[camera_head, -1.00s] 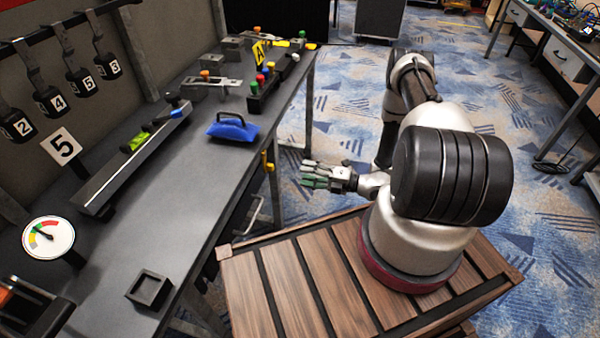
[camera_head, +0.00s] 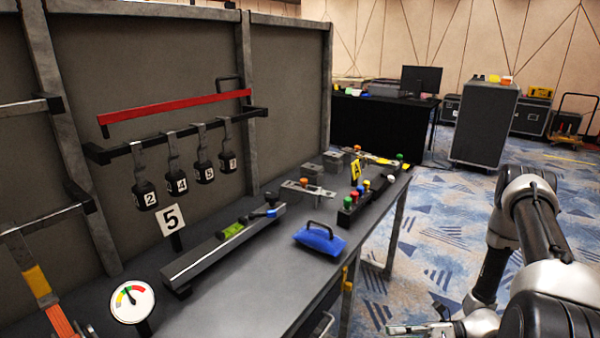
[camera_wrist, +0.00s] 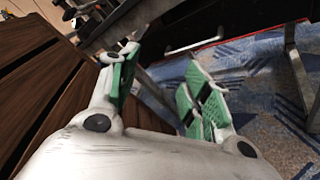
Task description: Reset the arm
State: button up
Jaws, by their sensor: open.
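My arm (camera_head: 535,225) is at the right of the head view, folded beside the bench with its forearm low. My gripper (camera_wrist: 160,75) shows in the wrist view with its two green-padded fingers spread apart and nothing between them. In the head view only a bit of it shows at the bottom edge, to the right of the bench. It is clear of the bench top and touches nothing that I can see.
The dark bench (camera_head: 275,280) fills the lower left, carrying a blue-based handled block (camera_head: 319,238), a dial gauge (camera_head: 132,302) and a row of coloured knobs (camera_head: 355,200). Numbered weights hang behind it. A grey cabinet (camera_head: 485,125) stands farther back. Patterned carpet (camera_head: 430,240) lies open right of the bench.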

jog(key=s+d+r+n+g+h, duration=0.2)
jog(key=d+r+n+h, duration=0.2)
jog(key=r+n, duration=0.45)
jog(key=s+d+r+n+g+h, duration=0.2)
jog(key=d+r+n+h, duration=0.2)
jog(key=r+n, duration=0.45)
jog(key=s+d+r+n+g+h, duration=0.2)
jog(key=s+d+r+n+h, duration=0.15)
jog(key=r+n, duration=0.55)
notch_tip(320, 180, up, 20)
jog(key=s+a+n+t+h, duration=0.1)
jog(key=s+n+t+h, duration=0.1)
jog(key=t, duration=0.6)
jog(key=n+h, duration=0.1)
jog(key=h, duration=0.1)
jog(key=shift+s+n+t+h, duration=0.3)
jog(key=shift+s+t+h, duration=0.05)
jog(key=shift+s+t, duration=0.05)
